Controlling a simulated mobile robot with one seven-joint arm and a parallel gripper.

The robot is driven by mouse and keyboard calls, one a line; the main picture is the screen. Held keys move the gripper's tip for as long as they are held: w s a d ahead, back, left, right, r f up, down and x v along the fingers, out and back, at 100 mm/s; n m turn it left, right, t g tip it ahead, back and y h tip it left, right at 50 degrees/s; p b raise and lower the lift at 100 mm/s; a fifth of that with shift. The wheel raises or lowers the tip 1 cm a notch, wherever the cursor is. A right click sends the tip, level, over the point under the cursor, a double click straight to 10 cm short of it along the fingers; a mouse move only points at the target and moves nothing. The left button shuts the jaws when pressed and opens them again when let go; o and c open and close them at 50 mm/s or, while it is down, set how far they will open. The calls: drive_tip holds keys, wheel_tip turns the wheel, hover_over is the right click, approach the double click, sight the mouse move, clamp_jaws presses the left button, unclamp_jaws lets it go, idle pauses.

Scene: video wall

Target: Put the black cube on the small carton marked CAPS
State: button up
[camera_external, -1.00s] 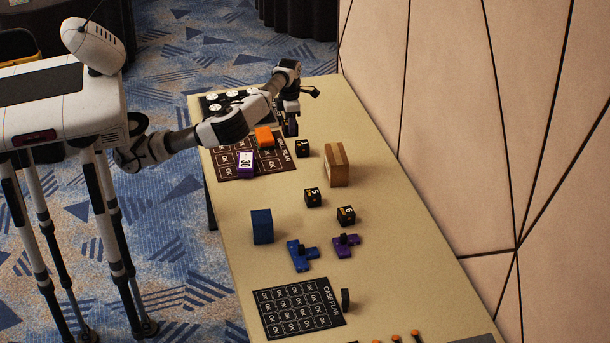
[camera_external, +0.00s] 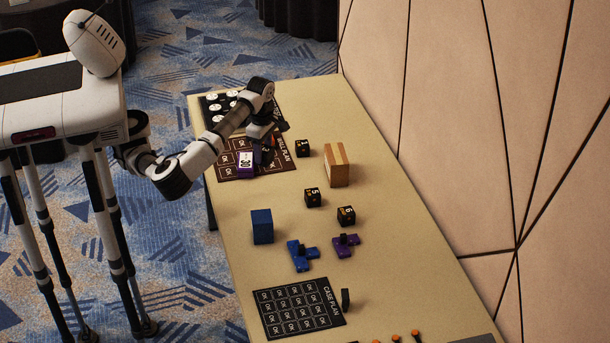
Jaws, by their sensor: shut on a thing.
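My gripper (camera_external: 262,155) is over the dark mat marked WALL PLAN (camera_external: 283,161). It is shut on a small dark thing, which is mostly hidden by the gripper and too small to identify. Several black cubes with pale numbers stand on the table: one marked 1 (camera_external: 303,149), one marked 5 (camera_external: 313,197) and one marked 6 (camera_external: 346,215). I can read no CAPS marking on any box. A tan box with a paler stripe (camera_external: 337,166) stands right of my gripper. An orange block that lay on the mat is now hidden behind my gripper.
A purple block with a white label (camera_external: 246,163) stands on the mat close to my gripper. A blue block (camera_external: 262,226), blue (camera_external: 300,256) and purple (camera_external: 346,244) shaped pieces and a CASE PLAN mat (camera_external: 332,318) lie nearer. The table's right side is mostly clear.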

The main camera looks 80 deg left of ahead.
drive_tip(key=shift+s+d+r+m, duration=0.2)
drive_tip(key=shift+s+d+m, duration=0.2)
drive_tip(key=shift+s+d, duration=0.45)
drive_tip(key=p, duration=0.4)
approach(262, 216)
wheel_tip(262, 216, down, 5)
drive_tip(key=shift+f, duration=0.1)
drive_tip(key=shift+f+b, duration=0.1)
drive_tip(key=shift+b, duration=0.25)
drive_tip(key=o, duration=1)
wheel_tip(262, 216, up, 12)
drive_tip(key=b, duration=0.1)
drive_tip(key=shift+r+b, duration=0.2)
drive_tip(key=shift+b, duration=0.2)
